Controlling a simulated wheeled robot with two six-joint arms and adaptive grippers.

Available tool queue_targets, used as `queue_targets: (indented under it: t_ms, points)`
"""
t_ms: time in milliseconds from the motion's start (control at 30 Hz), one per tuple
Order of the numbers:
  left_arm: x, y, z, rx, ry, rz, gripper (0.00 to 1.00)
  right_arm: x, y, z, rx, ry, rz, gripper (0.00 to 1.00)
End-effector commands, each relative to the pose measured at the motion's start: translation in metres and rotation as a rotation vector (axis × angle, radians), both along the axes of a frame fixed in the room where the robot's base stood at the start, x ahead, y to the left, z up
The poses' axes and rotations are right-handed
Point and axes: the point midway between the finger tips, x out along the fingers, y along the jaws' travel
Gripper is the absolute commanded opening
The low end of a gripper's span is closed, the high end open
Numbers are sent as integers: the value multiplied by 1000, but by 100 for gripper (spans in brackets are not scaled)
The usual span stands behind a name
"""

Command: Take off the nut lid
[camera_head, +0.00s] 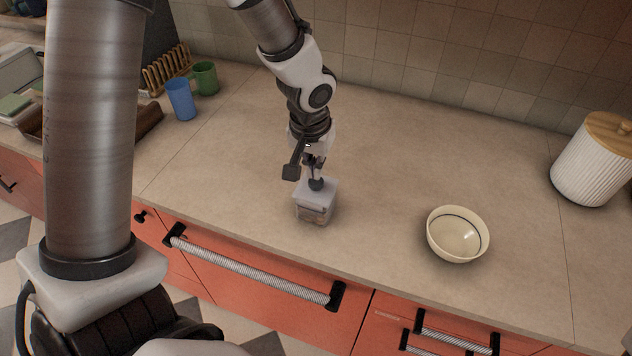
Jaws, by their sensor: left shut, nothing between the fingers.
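The nut container is a small, clear, square jar (313,213) near the counter's front edge, with brownish contents faintly visible. Its pale lid (318,192) sits on top of it. My left gripper (316,182) points down directly over the lid, its fingertips at or just above the lid's middle. It is shut with nothing held between the fingers. I cannot tell whether the fingertips touch the lid. My right gripper is out of view.
A cream bowl (457,236) stands to the right of the jar. A ribbed white canister with a wooden lid (594,166) is at the far right. A blue cup (181,99) and green mug (206,78) stand at the back left. The counter between is clear.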

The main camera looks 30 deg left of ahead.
Motion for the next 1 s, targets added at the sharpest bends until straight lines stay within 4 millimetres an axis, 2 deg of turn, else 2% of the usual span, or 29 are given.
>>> queue_targets:
  t_ms: [1000]
  points:
    - [0, 0, -13, 0, 0, 0, 0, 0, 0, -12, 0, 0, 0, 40]
